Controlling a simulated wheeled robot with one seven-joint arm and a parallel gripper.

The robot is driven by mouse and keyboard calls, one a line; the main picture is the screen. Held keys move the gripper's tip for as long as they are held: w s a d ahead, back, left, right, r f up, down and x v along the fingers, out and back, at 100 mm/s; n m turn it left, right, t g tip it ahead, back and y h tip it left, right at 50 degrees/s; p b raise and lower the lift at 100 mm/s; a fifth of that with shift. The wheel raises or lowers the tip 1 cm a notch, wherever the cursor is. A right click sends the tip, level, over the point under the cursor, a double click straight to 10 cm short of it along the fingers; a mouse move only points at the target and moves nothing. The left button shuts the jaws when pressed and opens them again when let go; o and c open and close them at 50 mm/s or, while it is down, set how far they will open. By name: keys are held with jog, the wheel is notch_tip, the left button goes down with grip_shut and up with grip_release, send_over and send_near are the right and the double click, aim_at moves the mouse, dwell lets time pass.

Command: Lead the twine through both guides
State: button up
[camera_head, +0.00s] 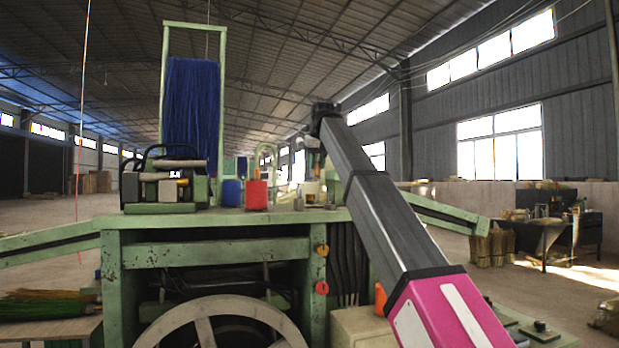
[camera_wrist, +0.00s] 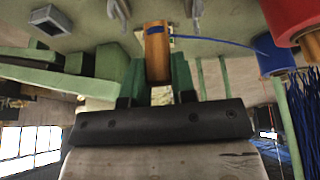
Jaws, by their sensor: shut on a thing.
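In the wrist view, my gripper (camera_wrist: 158,78) is shut on a wooden, tube-like piece (camera_wrist: 157,55). Blue twine (camera_wrist: 205,40) lies across the far end of this piece and runs right to the blue spool (camera_wrist: 274,57). Two small pale metal fittings, one left (camera_wrist: 118,10) and one right (camera_wrist: 195,10), stand at the top edge, partly cut off; they may be the guides. The twine is not visibly in either. In the head view, my gripper (camera_head: 312,160) is small and partly hidden by my arm, above the green machine's top (camera_head: 300,215), right of the blue spool (camera_head: 231,192).
A red spool (camera_head: 257,193) stands next to the blue one. A green frame (camera_head: 164,80) with hanging blue bristles (camera_head: 190,110) rises behind. A dark-and-green mechanism (camera_head: 165,185) sits at the left. In the wrist view, a square metal fitting (camera_wrist: 50,20) lies at upper left.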

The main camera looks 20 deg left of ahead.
aim_at(317, 170)
jog(key=shift+f, duration=2.1)
jog(key=shift+r, duration=1.1)
jog(key=w+d, duration=0.9)
jog(key=w, duration=0.1)
jog(key=shift+w+d, duration=0.15)
jog(key=shift+w, duration=0.25)
jog(key=shift+f, duration=0.15)
